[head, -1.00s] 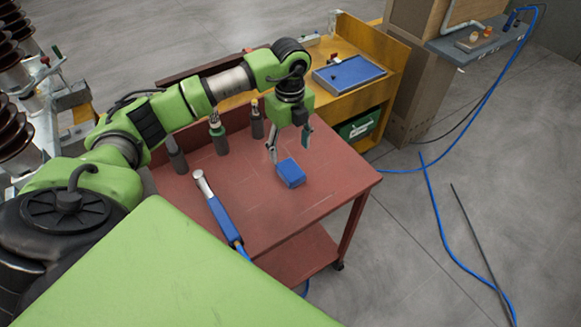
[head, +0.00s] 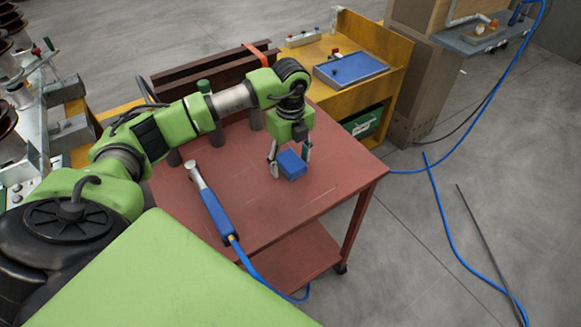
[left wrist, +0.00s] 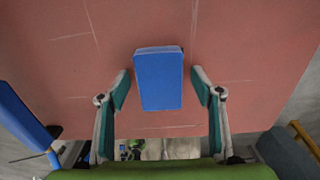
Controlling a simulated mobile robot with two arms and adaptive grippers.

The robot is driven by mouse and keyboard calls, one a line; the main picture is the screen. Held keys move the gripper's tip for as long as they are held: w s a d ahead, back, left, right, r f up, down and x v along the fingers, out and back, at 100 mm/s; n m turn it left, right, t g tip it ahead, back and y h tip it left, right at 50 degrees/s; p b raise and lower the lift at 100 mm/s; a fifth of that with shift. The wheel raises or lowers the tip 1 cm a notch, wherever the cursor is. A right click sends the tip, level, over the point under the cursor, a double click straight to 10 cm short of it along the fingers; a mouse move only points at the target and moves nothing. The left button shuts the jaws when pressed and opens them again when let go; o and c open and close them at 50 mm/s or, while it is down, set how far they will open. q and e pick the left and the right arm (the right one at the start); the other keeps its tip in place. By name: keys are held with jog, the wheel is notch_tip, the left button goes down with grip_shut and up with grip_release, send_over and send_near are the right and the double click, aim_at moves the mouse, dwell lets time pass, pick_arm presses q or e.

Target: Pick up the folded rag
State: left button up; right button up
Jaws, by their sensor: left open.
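The folded rag (head: 292,165) is a small blue block-like bundle on the red cart top (head: 320,190). In the left wrist view the rag (left wrist: 159,79) lies flat, between and slightly beyond my fingertips. My left gripper (head: 290,160) is open above the cart, with its fingers coming down on either side of the rag. In the left wrist view the left gripper (left wrist: 160,86) shows a gap between each finger and the rag. My right gripper is in neither view.
A blue-handled tool (head: 213,205) with a hose lies on the cart left of the rag. A yellow bench (head: 390,75) with a blue tray (head: 350,69) is behind. The cart top right of the rag is clear.

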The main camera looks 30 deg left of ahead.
pick_arm(q)
jog(key=c, duration=1.1)
jog(key=shift+r, duration=0.1)
jog(key=shift+r+p, duration=0.7)
jog(key=shift+r, duration=0.1)
jog(key=s+r+p, duration=0.3)
jog(key=s, duration=0.1)
jog(key=s+r+p, duration=0.3)
jog(key=s+r, duration=0.1)
jog(key=s, duration=0.1)
jog(key=s+r+p, duration=0.3)
jog(key=s+r, duration=0.1)
jog(key=s, duration=0.1)
jog(key=shift+r, duration=0.15)
